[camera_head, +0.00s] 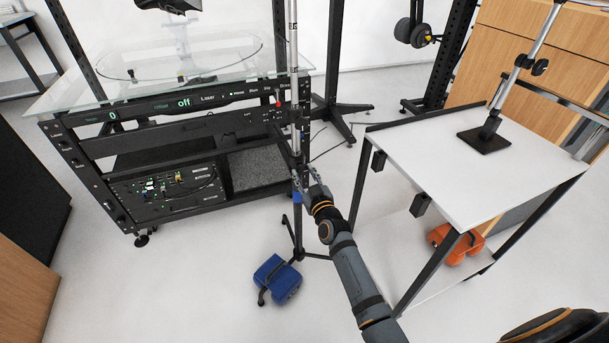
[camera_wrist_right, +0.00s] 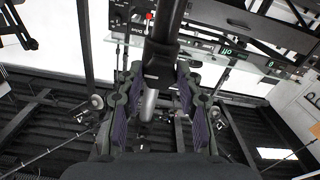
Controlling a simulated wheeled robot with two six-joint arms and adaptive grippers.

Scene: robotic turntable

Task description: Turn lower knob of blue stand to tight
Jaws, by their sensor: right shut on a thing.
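The stand (camera_head: 293,80) is a thin upright pole on dark tripod legs, with a small blue part low on it and a blue weight bag (camera_head: 277,279) at its foot. My right gripper (camera_head: 306,184) is at the lower part of the pole. In the right wrist view, the fingers of my right gripper (camera_wrist_right: 160,88) are closed in from both sides at a dark collar (camera_wrist_right: 160,65) on the pole. The lower knob is largely hidden by the fingers, and I cannot tell its turn position. My left gripper is out of view.
A black rack (camera_head: 140,120) with a glass top (camera_head: 80,92) and a display stands close on the left. A white table (camera_head: 450,165) with a black-based stand is on the right. An orange bag (camera_head: 455,243) lies under it.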

